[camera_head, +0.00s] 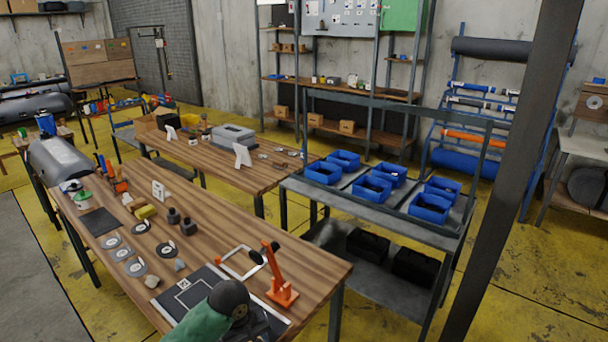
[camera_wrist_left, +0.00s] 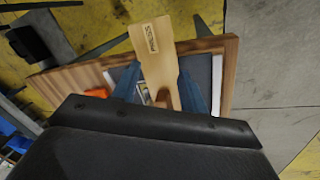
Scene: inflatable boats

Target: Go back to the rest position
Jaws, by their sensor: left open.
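In the left wrist view my left gripper (camera_wrist_left: 163,97) has two blue fingers spread apart, so it is open. A pale wooden paddle-like piece with a printed label (camera_wrist_left: 150,48) shows between and beyond the fingers; whether it touches them I cannot tell. Below is the wooden table end with a dark mat (camera_wrist_left: 203,72). In the head view my green and black left arm reaches over the dark mat (camera_head: 190,296) at the bottom edge, hiding the fingers and the wooden piece. My right gripper is in neither view.
An orange clamp-like stand (camera_head: 279,278) and a white frame with a black part (camera_head: 240,262) stand close beside my arm. Several discs (camera_head: 134,267) lie farther left on the table (camera_head: 222,244). A rack table (camera_head: 377,223) with blue bins (camera_head: 371,189) and a dark post (camera_head: 520,150) stand right.

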